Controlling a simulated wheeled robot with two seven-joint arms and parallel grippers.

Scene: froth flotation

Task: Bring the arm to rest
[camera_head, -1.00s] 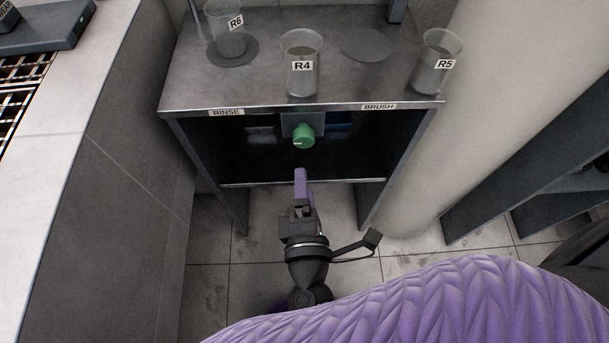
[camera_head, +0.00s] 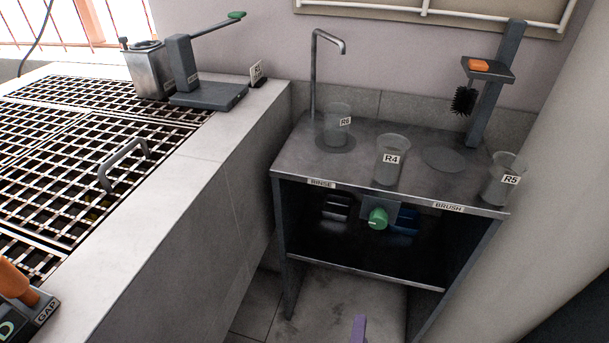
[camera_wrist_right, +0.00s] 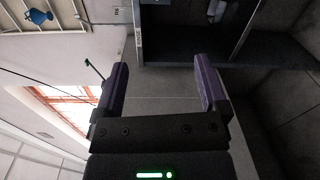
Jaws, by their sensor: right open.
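My right gripper (camera_head: 358,328) shows in the head view only as a purple fingertip at the bottom edge, in front of the steel stand (camera_head: 293,263). The rest of that arm is out of the picture. In the wrist view the right gripper (camera_wrist_right: 162,85) has its two purple fingers wide apart, with nothing between them. My left gripper is in neither current view.
Beakers R6 (camera_head: 338,128), R4 (camera_head: 389,163) and R5 (camera_head: 501,182) stand on the steel stand, with a green knob (camera_head: 378,219) below its top. A grated tank (camera_head: 60,150) with a pale ledge is at left; a pale column (camera_head: 560,200) is at right.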

